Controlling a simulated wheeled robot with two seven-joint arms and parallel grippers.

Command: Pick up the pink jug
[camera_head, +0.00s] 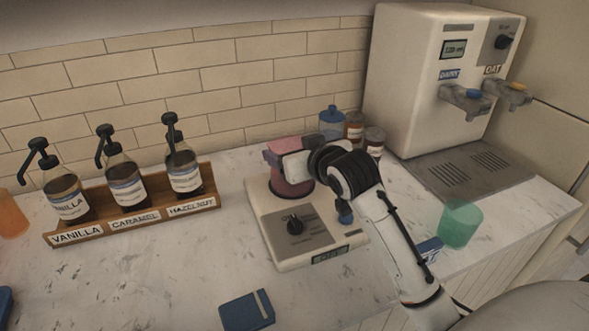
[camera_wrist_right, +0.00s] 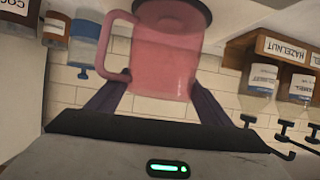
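The pink jug (camera_head: 290,184) stands upright on the round dark plate of a white appliance (camera_head: 262,232), partly hidden by my right gripper (camera_head: 276,160). In the right wrist view the jug (camera_wrist_right: 165,60) is upside down in the picture, with its handle (camera_wrist_right: 112,48) on the left. The two dark fingers of my right gripper (camera_wrist_right: 160,88) reach to either side of the jug's body. I cannot tell whether they press on it. My left gripper is not in view.
A wooden rack (camera_head: 130,222) with syrup pump bottles stands left. A white dispenser (camera_head: 425,75) stands back right, with small jars (camera_head: 354,127) beside it. A green cup (camera_head: 460,225) is near the right edge, and a dark blue item (camera_head: 247,311) lies in front.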

